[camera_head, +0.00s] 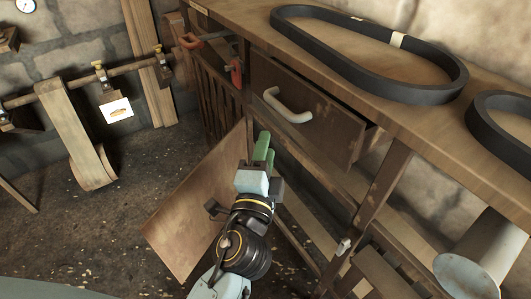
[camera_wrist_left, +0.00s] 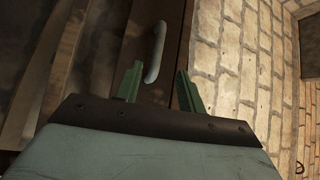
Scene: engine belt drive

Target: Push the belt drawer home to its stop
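The belt drawer (camera_head: 318,112) is a dark wooden drawer under the bench top, with a pale curved handle (camera_head: 287,108) on its front. It stands partly out of the bench, with a side edge showing at its right. My left gripper (camera_head: 264,146) has green fingers and is below and in front of the drawer front, apparently apart from it. In the left wrist view its fingers (camera_wrist_left: 160,72) are spread with nothing between them, and the handle (camera_wrist_left: 155,50) shows beyond them. My right gripper is in neither view.
A large black belt (camera_head: 370,80) lies on the bench top (camera_head: 460,150), with another belt (camera_head: 500,130) at the right edge. A wooden panel (camera_head: 195,215) stands at an angle behind my left arm. Red-handled clamps (camera_head: 236,72) sit left of the drawer. Open floor (camera_head: 60,240) is at left.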

